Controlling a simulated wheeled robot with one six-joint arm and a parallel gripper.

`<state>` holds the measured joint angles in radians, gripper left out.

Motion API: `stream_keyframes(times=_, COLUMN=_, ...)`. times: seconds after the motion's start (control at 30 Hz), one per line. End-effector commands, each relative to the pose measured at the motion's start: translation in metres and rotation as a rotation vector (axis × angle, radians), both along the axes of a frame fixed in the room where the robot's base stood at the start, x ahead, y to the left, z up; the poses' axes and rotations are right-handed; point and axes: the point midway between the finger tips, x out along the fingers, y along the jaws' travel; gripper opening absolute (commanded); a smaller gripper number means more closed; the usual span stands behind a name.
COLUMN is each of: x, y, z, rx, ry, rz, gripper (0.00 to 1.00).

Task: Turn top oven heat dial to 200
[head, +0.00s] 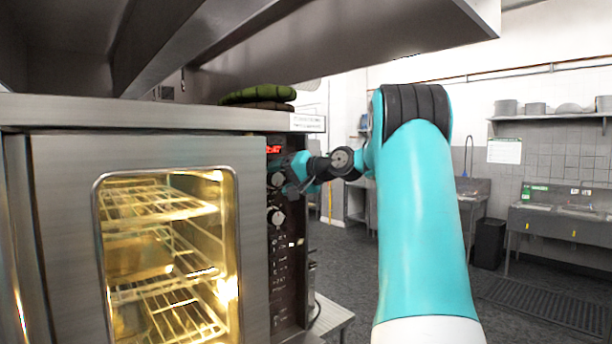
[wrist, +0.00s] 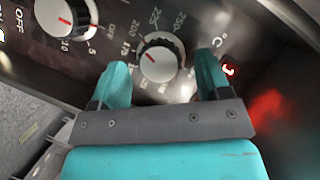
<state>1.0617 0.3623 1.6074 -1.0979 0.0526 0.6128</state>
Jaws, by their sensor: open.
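The top oven heat dial (wrist: 162,60) is a round silver knob with a red pointer mark, set in a printed scale that includes 175, 200, 225 and 250. The mark is on the knob's left side in the wrist view; the exact reading is unclear. My gripper (wrist: 161,70) is open, with one teal finger on each side of the dial; contact cannot be told. In the head view my gripper (head: 290,172) is at the upper part of the oven's control panel and partly covers the dial (head: 275,180).
A second knob (head: 276,217) is lower on the panel and also shows in the wrist view (wrist: 66,14). A red display (head: 273,149) is above the dial. The lit oven (head: 50,220) with wire racks fills the left. Open floor lies right.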

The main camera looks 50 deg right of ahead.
Motion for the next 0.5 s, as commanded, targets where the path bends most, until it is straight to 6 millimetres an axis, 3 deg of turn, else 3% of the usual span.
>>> stream_keyframes(times=0.5, x=-0.115, y=-0.012, z=0.023, rx=-0.004, ry=0.000, rz=-0.008, gripper=0.70)
